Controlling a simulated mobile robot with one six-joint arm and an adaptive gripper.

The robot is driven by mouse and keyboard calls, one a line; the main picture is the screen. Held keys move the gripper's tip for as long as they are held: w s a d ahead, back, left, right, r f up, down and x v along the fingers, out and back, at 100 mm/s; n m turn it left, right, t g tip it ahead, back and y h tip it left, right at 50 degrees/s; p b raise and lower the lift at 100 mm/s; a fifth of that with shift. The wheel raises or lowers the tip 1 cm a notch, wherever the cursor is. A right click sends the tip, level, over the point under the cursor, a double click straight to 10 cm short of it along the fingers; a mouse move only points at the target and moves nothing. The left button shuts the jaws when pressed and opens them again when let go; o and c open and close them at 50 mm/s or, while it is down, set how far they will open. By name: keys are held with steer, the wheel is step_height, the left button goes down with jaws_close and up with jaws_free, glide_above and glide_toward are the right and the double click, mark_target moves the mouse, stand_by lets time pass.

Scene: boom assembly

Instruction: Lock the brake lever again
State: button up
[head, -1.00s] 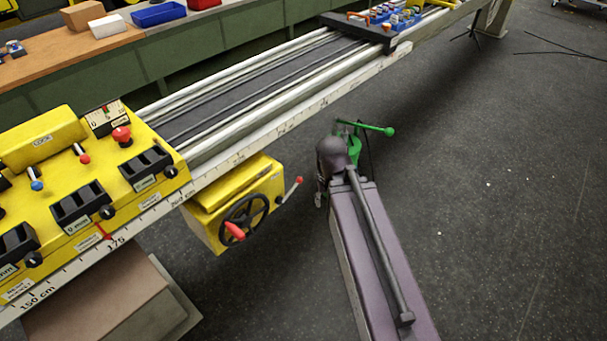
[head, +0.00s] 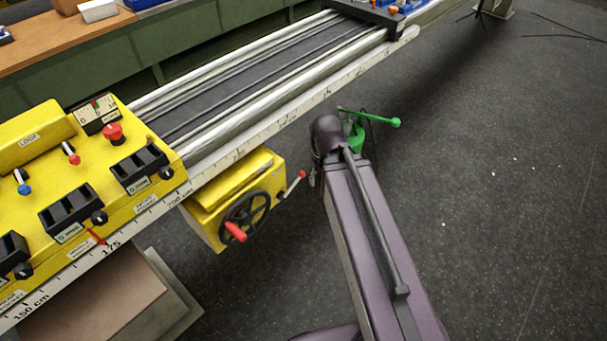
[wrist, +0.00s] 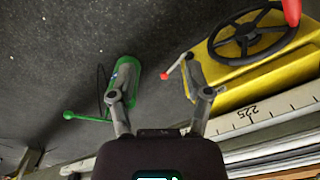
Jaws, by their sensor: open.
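The brake lever, a short grey rod with a red knob (head: 302,174), sticks out from the right side of the yellow handwheel box (head: 235,195) under the rail. In the wrist view its red knob (wrist: 163,75) lies between my finger lines, nearer the right finger, which hides part of the rod. My gripper (wrist: 159,64) is open with nothing held. In the head view my arm hides most of the gripper; only a small grey finger part shows just right of the knob. I cannot tell whether a finger touches the lever.
A green cylinder with a rod and ball end (head: 395,123) stands beyond my arm and appears behind my left finger in the wrist view. The black handwheel with a red handle (head: 235,231) is left of the lever. Open dark floor lies to the right.

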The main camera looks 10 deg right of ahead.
steer(key=w+a+f+n+t+y+b, duration=0.15)
steer(key=w+f+y+b, duration=0.3)
steer(key=f+b, duration=0.85)
steer(key=t+y+b, duration=0.9)
steer(key=t+b, duration=0.2)
steer(key=b, duration=2.8)
glide_toward(302, 174)
steer(key=s+d+f, duration=0.1)
steer(key=s+d, duration=0.1)
steer(key=d, duration=0.1)
steer(key=shift+w+d+g, duration=0.1)
steer(key=shift+w+g, duration=0.05)
steer(key=shift+g, duration=0.1)
steer(key=shift+w, duration=0.1)
steer(key=shift+x, duration=6.85)
jaws_close()
